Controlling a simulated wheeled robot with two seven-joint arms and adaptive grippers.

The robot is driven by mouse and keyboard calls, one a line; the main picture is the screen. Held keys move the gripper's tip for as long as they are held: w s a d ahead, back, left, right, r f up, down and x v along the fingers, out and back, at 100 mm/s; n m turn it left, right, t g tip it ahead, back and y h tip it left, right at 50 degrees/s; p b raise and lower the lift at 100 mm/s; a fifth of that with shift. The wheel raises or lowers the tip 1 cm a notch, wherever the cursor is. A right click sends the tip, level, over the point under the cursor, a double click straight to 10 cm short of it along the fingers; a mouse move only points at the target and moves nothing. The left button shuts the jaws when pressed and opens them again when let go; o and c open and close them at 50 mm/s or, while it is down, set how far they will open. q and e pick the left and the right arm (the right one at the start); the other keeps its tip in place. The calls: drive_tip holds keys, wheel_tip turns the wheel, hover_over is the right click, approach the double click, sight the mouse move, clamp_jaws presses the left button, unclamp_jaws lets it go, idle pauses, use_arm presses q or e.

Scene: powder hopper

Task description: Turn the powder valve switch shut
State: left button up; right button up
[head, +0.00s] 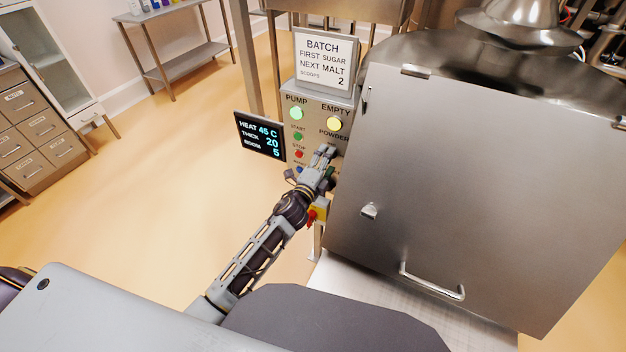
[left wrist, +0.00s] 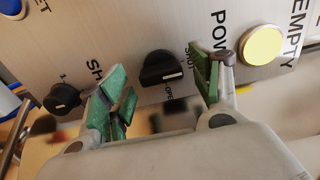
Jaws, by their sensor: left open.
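The powder valve switch (left wrist: 160,68) is a black knob on the steel panel, seen in the left wrist view below the partly hidden POWDER label. Small SHUT and OPEN labels sit beside it, and a pale mark shows on its face. I cannot tell firmly which label the mark points to. My left gripper (left wrist: 160,86) is open, with a green-padded finger on each side of the knob and visible gaps between them.
The control panel (head: 318,103) has a green PUMP light (head: 296,113), a yellow EMPTY light (head: 334,123) and START and STOP buttons. A second black knob (left wrist: 62,98) is left of the fingers. A display (head: 260,135) stands left of the panel; a large steel cabinet (head: 480,180) stands close right.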

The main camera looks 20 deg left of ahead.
use_arm(q)
drive_tip(key=s+a, duration=0.2)
drive_tip(key=s, duration=0.8)
drive_tip(key=shift+s, duration=0.4)
drive_tip(key=shift+a, duration=0.1)
drive_tip(key=shift+n, duration=0.4)
idle(0.4)
drive_tip(key=s+a+f+n+g+y, duration=0.1)
drive_tip(key=s+a+f+n+g, duration=0.2)
drive_tip(key=f, duration=1)
drive_tip(key=s+a+f+n+g, duration=0.15)
drive_tip(key=s+f+n, duration=0.35)
drive_tip(key=f, duration=0.7)
drive_tip(key=s+a+f+n+g+y, duration=0.1)
drive_tip(key=s+f+n+g, duration=0.25)
drive_tip(key=f, duration=0.95)
drive_tip(key=s+a+f+n+g, duration=0.1)
drive_tip(key=s+a+f+g, duration=0.1)
drive_tip(key=s+f, duration=0.5)
drive_tip(key=s+a+f+n+g+y, duration=0.1)
drive_tip(key=s+a+f+n+g, duration=0.1)
drive_tip(key=s+f, duration=0.6)
drive_tip(key=s+a+f+n+g, duration=0.2)
drive_tip(key=s+f, duration=0.6)
drive_tip(key=s, duration=1)
drive_tip(key=shift+s+a+f+g+y, duration=0.2)
drive_tip(key=shift+s+a+g+y, duration=0.15)
drive_tip(key=shift+a+g, duration=1.15)
